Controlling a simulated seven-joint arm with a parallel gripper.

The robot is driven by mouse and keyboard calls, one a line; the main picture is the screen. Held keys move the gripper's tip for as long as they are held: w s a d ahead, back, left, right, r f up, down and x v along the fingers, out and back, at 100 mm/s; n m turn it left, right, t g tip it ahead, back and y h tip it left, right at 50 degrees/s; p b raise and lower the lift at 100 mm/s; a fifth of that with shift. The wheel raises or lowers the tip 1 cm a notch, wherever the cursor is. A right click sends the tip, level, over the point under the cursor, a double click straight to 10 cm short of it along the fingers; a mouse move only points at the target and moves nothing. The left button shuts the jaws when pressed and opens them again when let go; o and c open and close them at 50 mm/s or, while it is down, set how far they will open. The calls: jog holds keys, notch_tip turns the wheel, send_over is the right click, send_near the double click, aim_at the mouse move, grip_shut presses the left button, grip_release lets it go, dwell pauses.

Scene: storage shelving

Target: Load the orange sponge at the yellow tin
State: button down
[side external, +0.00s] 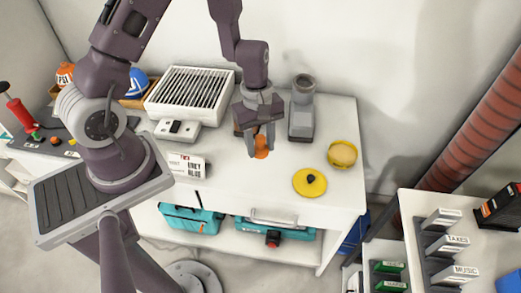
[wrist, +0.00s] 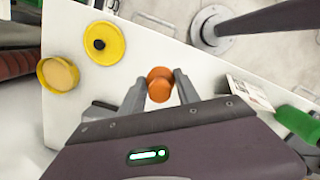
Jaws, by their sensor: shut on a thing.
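My gripper (side external: 260,141) is shut on the orange sponge (side external: 261,152), low over or at the white tabletop; I cannot tell whether the sponge touches it. In the wrist view the sponge (wrist: 159,85) shows as a rounded orange piece between my gripper's fingers (wrist: 158,88). The yellow tin (side external: 343,154) stands open to the right of my gripper, near the table's right edge, with a pale tan inside. It also shows in the wrist view (wrist: 58,74) at the left. A yellow lid with a black knob (side external: 309,182) lies flat on the table in front of the tin.
A grey device (side external: 302,108) stands upright on the table behind and right of my gripper. A white slatted box (side external: 188,94) and a labelled white box (side external: 186,165) are to the left. Clear tabletop lies between my gripper and the tin.

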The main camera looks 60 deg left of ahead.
jog(key=c, duration=1.6)
grip_release()
jog(key=c, duration=0.5)
jog(key=shift+o, duration=0.2)
jog(key=shift+w+f, duration=0.2)
jog(key=shift+w, duration=0.2)
jog(key=w+f+n, duration=0.3)
jog(key=w+n, duration=0.3)
jog(key=w, duration=0.7)
jog(key=w+d+r+n+t, duration=0.1)
jog(key=w+d+r+n, duration=0.15)
jog(key=w+d, duration=0.7)
jog(key=shift+n, duration=0.25)
jog(key=shift+w+a+f, duration=0.1)
jog(key=shift+w+f, duration=0.15)
jog(key=shift+f, duration=1.25)
jog(key=shift+w+a+f, duration=0.1)
jog(key=shift+w+f, duration=0.1)
jog(key=shift+f, duration=1.3)
